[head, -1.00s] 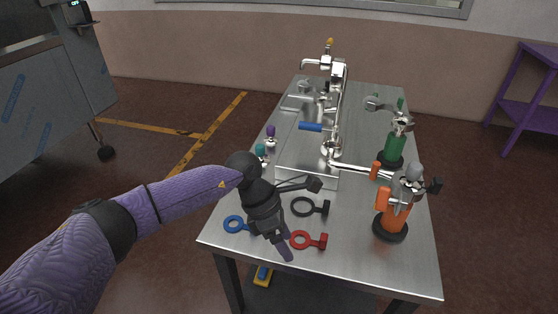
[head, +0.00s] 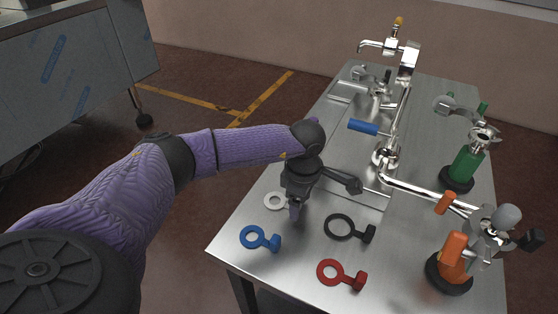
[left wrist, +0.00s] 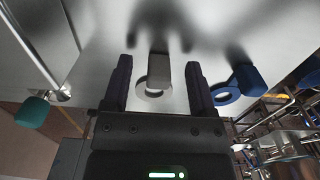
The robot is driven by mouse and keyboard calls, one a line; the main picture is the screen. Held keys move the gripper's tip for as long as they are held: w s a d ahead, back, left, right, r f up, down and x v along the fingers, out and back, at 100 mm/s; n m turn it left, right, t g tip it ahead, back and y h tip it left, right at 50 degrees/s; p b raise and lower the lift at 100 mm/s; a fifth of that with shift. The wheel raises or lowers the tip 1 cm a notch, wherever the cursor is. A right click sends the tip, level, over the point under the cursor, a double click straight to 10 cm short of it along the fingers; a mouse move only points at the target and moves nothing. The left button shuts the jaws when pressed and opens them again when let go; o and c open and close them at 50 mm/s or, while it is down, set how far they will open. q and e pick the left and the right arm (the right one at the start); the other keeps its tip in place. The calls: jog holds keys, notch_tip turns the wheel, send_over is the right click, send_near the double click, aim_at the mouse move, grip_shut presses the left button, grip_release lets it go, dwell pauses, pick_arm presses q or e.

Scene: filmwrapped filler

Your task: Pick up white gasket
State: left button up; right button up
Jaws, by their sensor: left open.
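The white gasket (head: 273,201) lies flat on the steel table (head: 235,240) near its left edge. It is a ring with a block-like tab, and in the head view my left gripper hides part of it. In the left wrist view the gasket (left wrist: 153,92) shows between the two dark fingers of my left gripper (left wrist: 159,66), with a gap on each side. In the head view that gripper (head: 296,207) points down over the gasket's right side and is open and empty. My right gripper is out of view.
A blue gasket (head: 252,237) lies close by in front, a black one (head: 340,228) to the right and a red one (head: 331,272) nearer the front. Metal piping with a blue handle (head: 363,127), a green fitting (head: 466,166) and an orange fitting (head: 453,256) stand behind and right.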

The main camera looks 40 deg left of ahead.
pick_arm(q)
jog(key=shift+f, duration=0.55)
jog(key=shift+r, duration=0.2)
jog(key=shift+c, duration=0.4)
grip_shut()
jog(key=shift+r, duration=0.1)
